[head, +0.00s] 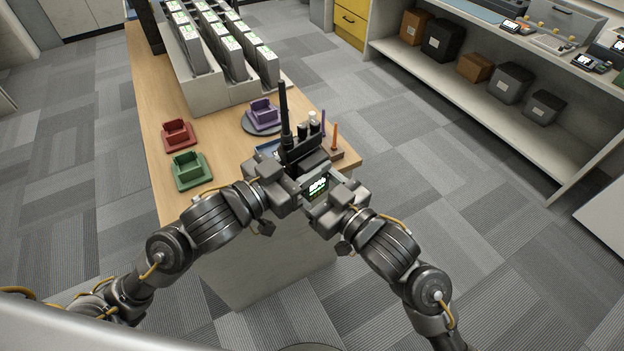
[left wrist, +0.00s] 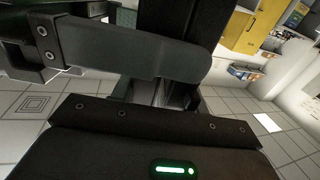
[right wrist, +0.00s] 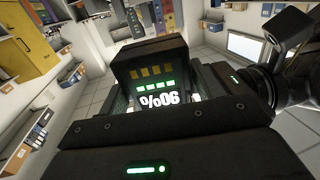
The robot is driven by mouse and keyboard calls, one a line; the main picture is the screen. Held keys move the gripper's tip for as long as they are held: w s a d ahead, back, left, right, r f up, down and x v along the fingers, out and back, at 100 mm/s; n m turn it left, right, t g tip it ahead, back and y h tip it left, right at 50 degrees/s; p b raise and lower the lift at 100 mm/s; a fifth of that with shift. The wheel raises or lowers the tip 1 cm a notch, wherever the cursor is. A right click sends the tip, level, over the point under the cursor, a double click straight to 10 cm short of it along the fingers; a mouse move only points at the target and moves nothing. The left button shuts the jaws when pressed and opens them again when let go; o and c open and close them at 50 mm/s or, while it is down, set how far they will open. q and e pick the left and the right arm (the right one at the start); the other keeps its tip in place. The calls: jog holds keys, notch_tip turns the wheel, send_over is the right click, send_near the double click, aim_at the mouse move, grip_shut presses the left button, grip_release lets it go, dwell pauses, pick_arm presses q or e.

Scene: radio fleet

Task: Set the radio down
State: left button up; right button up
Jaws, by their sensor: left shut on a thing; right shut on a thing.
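The dark radio (head: 308,161) is upright near the table's front end, its antenna (head: 284,108) pointing up. My left gripper (head: 282,183) is shut on it, and the dark body also fills the top of the left wrist view (left wrist: 182,25). My right gripper (head: 322,196) is shut on a battery pack with a lit display (head: 318,186), just in front of the radio. In the right wrist view the pack (right wrist: 155,72) shows green bars and an upside-down 90%. I cannot tell whether pack and radio are joined. The grippers hide the radio's lower part.
Red (head: 177,133), green (head: 188,168) and purple (head: 263,112) cradles stand on the wooden table (head: 150,95). Racks of grey units (head: 228,55) fill the back. A low shelf (head: 440,80) stands right across the floor.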

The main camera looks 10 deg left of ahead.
pick_arm(q)
jog(key=o, duration=1.4)
jog(key=shift+c, duration=0.2)
